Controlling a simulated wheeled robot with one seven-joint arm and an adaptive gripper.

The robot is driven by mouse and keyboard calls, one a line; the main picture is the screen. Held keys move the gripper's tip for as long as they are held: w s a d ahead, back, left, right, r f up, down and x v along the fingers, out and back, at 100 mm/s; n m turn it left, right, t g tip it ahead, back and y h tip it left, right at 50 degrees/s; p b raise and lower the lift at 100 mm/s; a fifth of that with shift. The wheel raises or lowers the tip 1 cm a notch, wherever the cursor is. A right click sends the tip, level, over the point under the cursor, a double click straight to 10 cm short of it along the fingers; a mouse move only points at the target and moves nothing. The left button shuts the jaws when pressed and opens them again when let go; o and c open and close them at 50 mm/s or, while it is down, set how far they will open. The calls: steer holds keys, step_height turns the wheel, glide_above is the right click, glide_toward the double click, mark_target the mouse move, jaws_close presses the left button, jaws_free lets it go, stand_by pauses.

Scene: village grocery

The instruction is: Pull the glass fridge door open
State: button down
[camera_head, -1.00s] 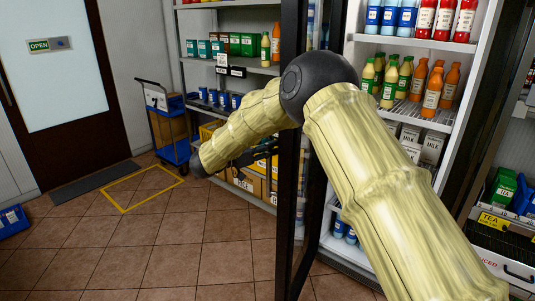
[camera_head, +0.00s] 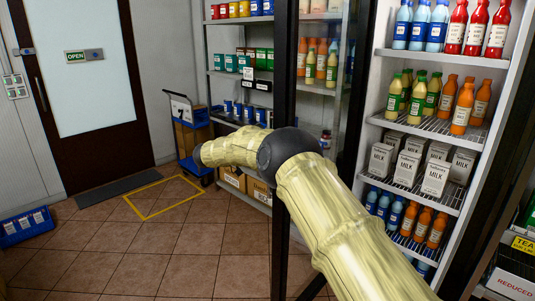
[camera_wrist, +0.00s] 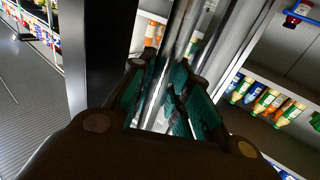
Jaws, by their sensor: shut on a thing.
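The glass fridge door (camera_head: 284,70) stands open, seen nearly edge-on as a dark frame with a narrow strip of glass. To its right the fridge interior (camera_head: 425,62) is exposed. In the wrist view my gripper (camera_wrist: 170,88) has its green-padded fingers closed around a shiny upright metal bar, the door handle (camera_wrist: 187,35). The dark door frame (camera_wrist: 98,50) stands left of the handle in that view. In the head view my arm crosses in front of the door and the gripper is hidden.
Fridge shelves hold juice bottles (camera_head: 462,108) and milk cartons (camera_head: 436,178). Shelves of boxed goods (camera_head: 238,93) stand left of the door. A blue trolley (camera_head: 195,130) stands by the back wall, and a blue crate (camera_head: 26,226) lies at far left. The tiled floor (camera_head: 150,262) between is clear.

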steer(key=shift+w+a+r, duration=0.1)
steer(key=shift+w+a, duration=0.15)
steer(key=shift+w, duration=0.25)
steer(key=c, duration=1.3)
jaws_free()
steer(key=shift+a, duration=0.2)
steer(key=shift+s+a, duration=0.2)
steer(key=shift+a, duration=1)
steer(key=shift+s+a, duration=0.15)
steer(key=shift+a, duration=1.1)
steer(key=shift+s+a, duration=0.2)
steer(key=shift+a, duration=1)
